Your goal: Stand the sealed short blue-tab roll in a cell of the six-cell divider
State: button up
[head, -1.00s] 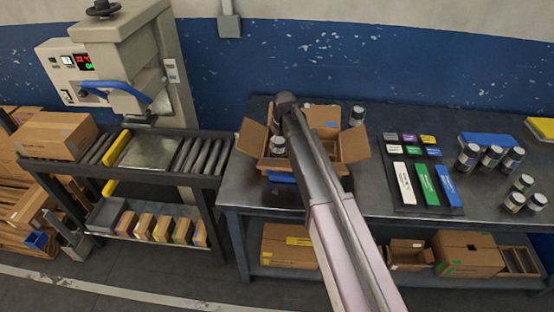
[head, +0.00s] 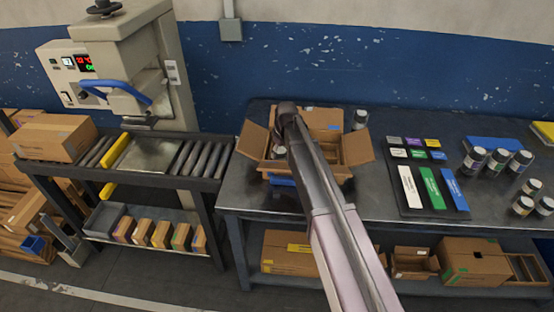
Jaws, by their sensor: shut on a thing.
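The open carton (head: 347,178) on the bench holds the cardboard divider (head: 331,152), whose cells show right of my arm. My gripper (head: 280,137) is over the left part of the carton, mostly hidden by my own wrist. It is shut on a roll (head: 277,153), partly visible at the left inside the carton's outline. My arm covers the middle of the carton, so I cannot tell whether the roll touches a cell floor, and its tab colour is not readable.
One roll (head: 360,119) stands behind the carton's right flap. Several rolls (head: 497,159) stand at the bench's right, near a blue pad (head: 488,143). A dark board (head: 408,206) carries coloured strips. The sealing machine (head: 115,75) and roller table (head: 190,160) are at the left.

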aim_at(280, 158)
jog(key=shift+f+b, duration=1.35)
jog(key=shift+f, duration=0.25)
jog(key=shift+f, duration=0.15)
jog(key=o, duration=1.1)
jog(key=shift+o, duration=0.2)
jog(key=shift+r, duration=0.25)
jog(key=r+p, duration=0.4)
jog(key=s+d+r+p, duration=0.1)
jog(key=r+p, duration=0.6)
jog(key=p, duration=0.1)
jog(key=shift+s+d+r, duration=0.15)
jog(key=shift+r, duration=0.25)
